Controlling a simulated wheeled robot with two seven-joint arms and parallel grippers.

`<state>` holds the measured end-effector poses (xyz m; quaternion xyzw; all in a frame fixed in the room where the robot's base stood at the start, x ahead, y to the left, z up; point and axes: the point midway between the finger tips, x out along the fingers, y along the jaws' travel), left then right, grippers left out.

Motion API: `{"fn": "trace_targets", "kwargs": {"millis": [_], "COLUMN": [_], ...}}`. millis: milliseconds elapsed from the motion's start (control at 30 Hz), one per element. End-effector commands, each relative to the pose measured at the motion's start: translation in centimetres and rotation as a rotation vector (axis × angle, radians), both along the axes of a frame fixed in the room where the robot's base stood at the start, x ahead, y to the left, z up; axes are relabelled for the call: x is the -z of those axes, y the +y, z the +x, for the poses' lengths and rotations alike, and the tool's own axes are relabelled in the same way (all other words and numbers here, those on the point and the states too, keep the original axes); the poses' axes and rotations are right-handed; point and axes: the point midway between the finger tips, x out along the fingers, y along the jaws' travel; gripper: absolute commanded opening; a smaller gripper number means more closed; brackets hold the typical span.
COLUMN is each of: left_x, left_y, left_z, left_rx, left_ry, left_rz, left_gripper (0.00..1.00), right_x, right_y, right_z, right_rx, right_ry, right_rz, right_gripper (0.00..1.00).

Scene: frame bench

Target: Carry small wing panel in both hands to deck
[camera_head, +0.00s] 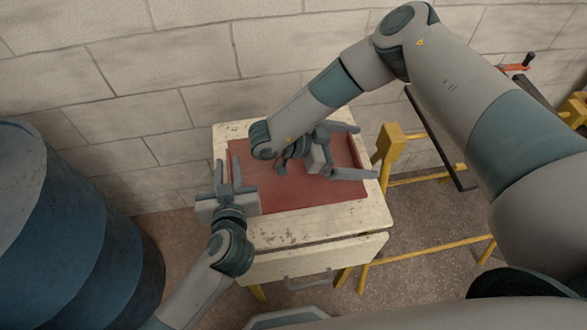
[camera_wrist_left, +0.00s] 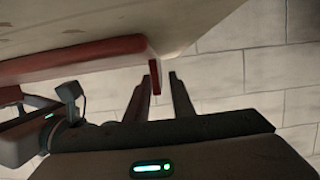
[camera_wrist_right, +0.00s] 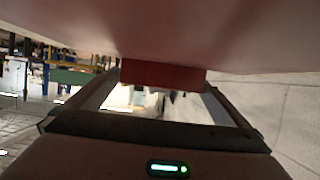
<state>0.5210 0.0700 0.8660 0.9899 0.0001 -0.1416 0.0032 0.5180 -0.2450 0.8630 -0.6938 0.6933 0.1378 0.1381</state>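The red panel (camera_head: 290,200), which I take to be the small wing panel, lies flat on the worn cream cabinet top. My left gripper (camera_head: 229,166) is at its left edge, with a narrow gap between its fingers. In the left wrist view a red lip (camera_wrist_left: 155,72) of the panel is close to the fingertips; a firm hold is not visible. My right gripper (camera_head: 364,152) is at the panel's right side, fingers wide apart. I cannot identify the deck.
The cabinet (camera_head: 370,215) stands against a pale block wall (camera_head: 180,60); its drawer front has a grey handle (camera_head: 309,281). A yellow trestle-like frame (camera_head: 391,140) stands right of it. A blue barrel-like object (camera_head: 60,230) fills the left side. A red-handled tool (camera_head: 516,66) is at upper right.

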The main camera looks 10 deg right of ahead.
Motion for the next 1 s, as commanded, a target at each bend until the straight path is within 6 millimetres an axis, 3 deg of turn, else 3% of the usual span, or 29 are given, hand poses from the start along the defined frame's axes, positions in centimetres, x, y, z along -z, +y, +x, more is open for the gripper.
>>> {"fn": "trace_targets", "kwargs": {"millis": [33, 400, 1000], "left_x": [1.1, 1.3, -1.9], "left_y": [0.0, -0.1, 0.0], "left_z": [-0.3, -1.3, -7.3], "left_rx": [0.001, 0.004, 0.002], "left_ry": [0.018, 0.026, 0.003], "left_rz": [0.008, 0.009, 0.002], "left_gripper": [0.25, 0.25, 0.25], "right_x": [0.1, 0.2, 0.0], "right_y": [0.0, -0.1, -0.1], "right_z": [0.0, 0.1, 0.1], "right_rx": [0.001, 0.001, 0.002], "right_ry": [-0.001, -0.003, -0.004], "right_rz": [0.000, -0.001, -0.001], "right_gripper": [1.00, 1.00, 1.00]}}
